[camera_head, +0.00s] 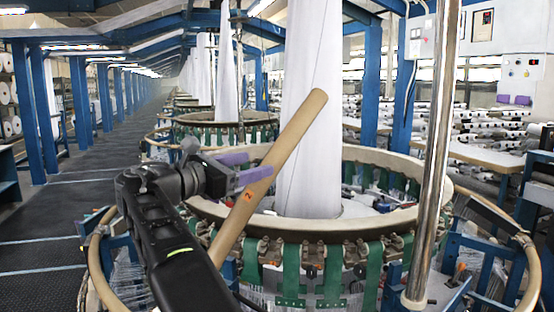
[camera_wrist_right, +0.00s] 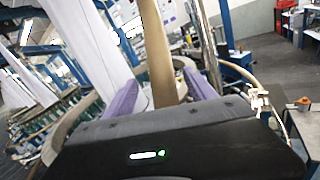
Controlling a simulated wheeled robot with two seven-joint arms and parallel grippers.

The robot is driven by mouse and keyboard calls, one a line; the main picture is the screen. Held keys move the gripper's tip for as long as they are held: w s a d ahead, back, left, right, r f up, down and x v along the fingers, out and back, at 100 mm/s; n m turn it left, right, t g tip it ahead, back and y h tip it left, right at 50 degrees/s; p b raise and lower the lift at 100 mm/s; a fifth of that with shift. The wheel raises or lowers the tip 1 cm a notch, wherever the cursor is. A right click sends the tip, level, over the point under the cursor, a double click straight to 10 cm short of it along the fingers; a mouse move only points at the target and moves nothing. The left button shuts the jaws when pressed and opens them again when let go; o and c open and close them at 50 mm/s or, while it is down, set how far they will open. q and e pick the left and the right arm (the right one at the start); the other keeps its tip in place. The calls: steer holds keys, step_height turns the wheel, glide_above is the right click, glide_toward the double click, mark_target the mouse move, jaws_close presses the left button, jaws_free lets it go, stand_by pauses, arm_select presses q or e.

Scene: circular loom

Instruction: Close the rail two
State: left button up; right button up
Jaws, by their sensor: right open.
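The rail (camera_head: 291,128) is a long tan bar with a small red mark on it. It stands tilted up, its upper end leaning right in front of the white fabric column. My right gripper (camera_head: 252,167) has purple fingers and is open beside the middle of the rail. In the head view one finger overlaps the rail and the other ends just left of it. In the right wrist view the rail (camera_wrist_right: 157,55) shows between the two open fingers (camera_wrist_right: 160,92); contact cannot be told. My left gripper is not in view.
The round loom's tan ring (camera_head: 395,220) with green straps lies behind and below the rail. A shiny metal pole (camera_head: 436,150) stands to the right. The white fabric column (camera_head: 305,60) rises from the loom's middle. A dark aisle floor (camera_head: 50,222) is clear at the left.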

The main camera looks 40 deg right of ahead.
mark_target(266, 161)
steer(key=d, duration=0.2)
steer(key=d+p, duration=0.1)
steer(key=d, duration=0.4)
steer(key=shift+w+d+p, duration=0.1)
steer(key=shift+w+p, duration=0.25)
steer(key=shift+w, duration=0.05)
steer(key=shift+w+d, duration=0.1)
steer(key=shift+d, duration=0.2)
steer(key=shift+c, duration=0.5)
jaws_close()
